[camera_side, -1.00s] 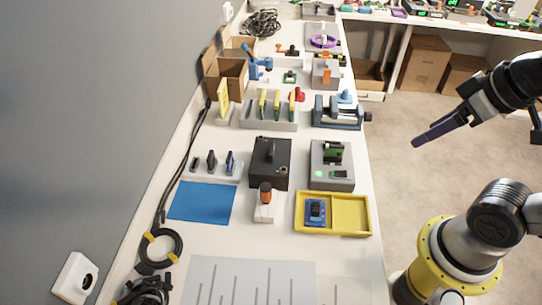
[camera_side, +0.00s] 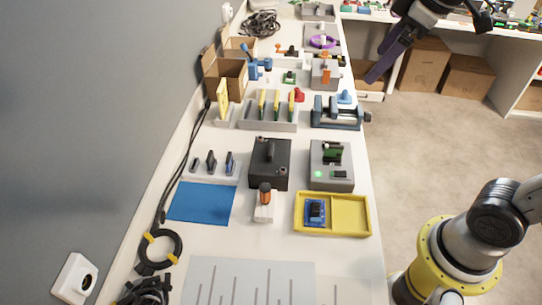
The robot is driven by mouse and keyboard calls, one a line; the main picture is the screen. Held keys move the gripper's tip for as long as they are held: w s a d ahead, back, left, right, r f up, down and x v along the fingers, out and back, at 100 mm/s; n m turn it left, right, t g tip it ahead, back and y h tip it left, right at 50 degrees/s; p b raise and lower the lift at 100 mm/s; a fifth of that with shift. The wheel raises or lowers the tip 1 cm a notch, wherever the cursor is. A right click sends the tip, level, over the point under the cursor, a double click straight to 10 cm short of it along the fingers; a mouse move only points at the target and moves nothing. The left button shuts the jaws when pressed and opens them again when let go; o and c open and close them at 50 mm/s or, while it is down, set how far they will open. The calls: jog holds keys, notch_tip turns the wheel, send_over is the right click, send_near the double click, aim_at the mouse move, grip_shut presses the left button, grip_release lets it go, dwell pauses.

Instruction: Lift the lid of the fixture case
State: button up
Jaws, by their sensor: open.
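The fixture case appears to be the dark box (camera_side: 262,177) in the middle of the white bench, with a black handle or knob (camera_side: 270,151) standing on its top. Its lid looks closed. My gripper (camera_side: 374,77) is in the air at the upper right, beyond the bench's right edge and well away from the box. Its purple fingers point down and to the left and hold nothing. The fingers overlap in this view, so the gap between them is hard to see.
A grey device with a green board (camera_side: 331,178) stands right of the box. A yellow tray (camera_side: 351,214) and an orange-handled tool (camera_side: 265,196) are in front. A blue mat (camera_side: 202,203) lies left.

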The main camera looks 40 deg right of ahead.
jog(key=w+a+f+n+g, duration=0.1)
jog(key=w, duration=0.5)
jog(key=w+a+f+n+g, duration=0.1)
jog(key=w+a+f, duration=0.1)
jog(key=w, duration=0.3)
jog(key=n+g, duration=0.2)
jog(key=g, duration=0.1)
send_over(271, 149)
notch_tip(271, 149, down, 24)
jog(key=shift+a+r, duration=0.15)
jog(key=shift+r, duration=0.1)
jog(key=shift+f, duration=3)
jog(key=c, duration=1.5)
jog(key=shift+r, duration=0.15)
